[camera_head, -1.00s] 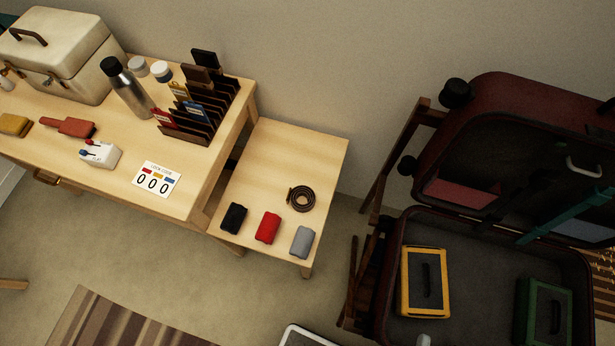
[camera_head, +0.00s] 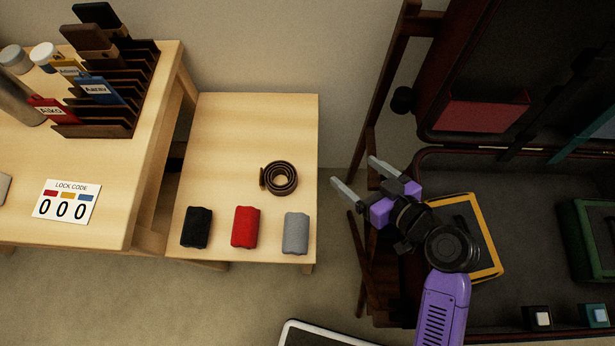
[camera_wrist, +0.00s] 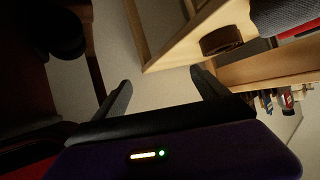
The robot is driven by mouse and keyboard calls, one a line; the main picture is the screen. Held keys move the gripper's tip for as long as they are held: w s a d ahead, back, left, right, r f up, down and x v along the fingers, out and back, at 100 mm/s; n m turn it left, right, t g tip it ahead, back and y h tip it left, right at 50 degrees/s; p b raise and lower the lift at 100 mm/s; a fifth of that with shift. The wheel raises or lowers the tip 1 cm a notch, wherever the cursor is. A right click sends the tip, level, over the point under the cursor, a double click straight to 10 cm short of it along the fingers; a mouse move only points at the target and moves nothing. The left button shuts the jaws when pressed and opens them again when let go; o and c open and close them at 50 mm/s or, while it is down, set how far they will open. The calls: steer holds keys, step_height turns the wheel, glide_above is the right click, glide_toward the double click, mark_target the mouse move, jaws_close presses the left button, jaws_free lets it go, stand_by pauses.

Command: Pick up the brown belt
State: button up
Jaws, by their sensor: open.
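The brown belt (camera_head: 279,178) lies coiled on the small low table (camera_head: 230,130), near its right side. It also shows in the wrist view as a dark brown coil (camera_wrist: 221,41) near the table's edge, upper right. My gripper (camera_head: 353,178) is open and empty, to the right of the table and apart from the belt, in front of the suitcase (camera_head: 540,160). In the wrist view its two fingers (camera_wrist: 160,84) are spread with nothing between them.
Black (camera_head: 196,227), red (camera_head: 245,227) and grey (camera_head: 296,233) rolled items lie along the small table's front edge. A taller table (camera_head: 120,190) with a lock code card (camera_head: 67,202) adjoins at left. A yellow-framed case (camera_head: 484,225) lies in the open suitcase, partly behind my arm.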

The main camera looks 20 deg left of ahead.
mark_target(286, 178)
steer(key=s+a+f+n+g+y+b, duration=0.1)
steer(key=a+n+g, duration=0.1)
steer(key=a, duration=0.3)
steer(key=s+a+f+n+g+y+b, duration=0.1)
steer(key=a+n+g+b, duration=0.1)
steer(key=a, duration=0.3)
steer(key=s+a+f+n+g+y+b, duration=0.1)
steer(key=a+n+g+y+b, duration=0.1)
steer(key=a, duration=0.4)
steer(key=shift+s+f+n, duration=0.35)
steer(key=shift+f+n, duration=0.05)
steer(key=shift+n, duration=0.5)
steer(key=shift+w+a+f, duration=0.1)
steer(key=shift+a+f, duration=0.1)
steer(key=shift+a, duration=0.45)
steer(key=c, duration=1.2)
steer(key=shift+o, duration=0.2)
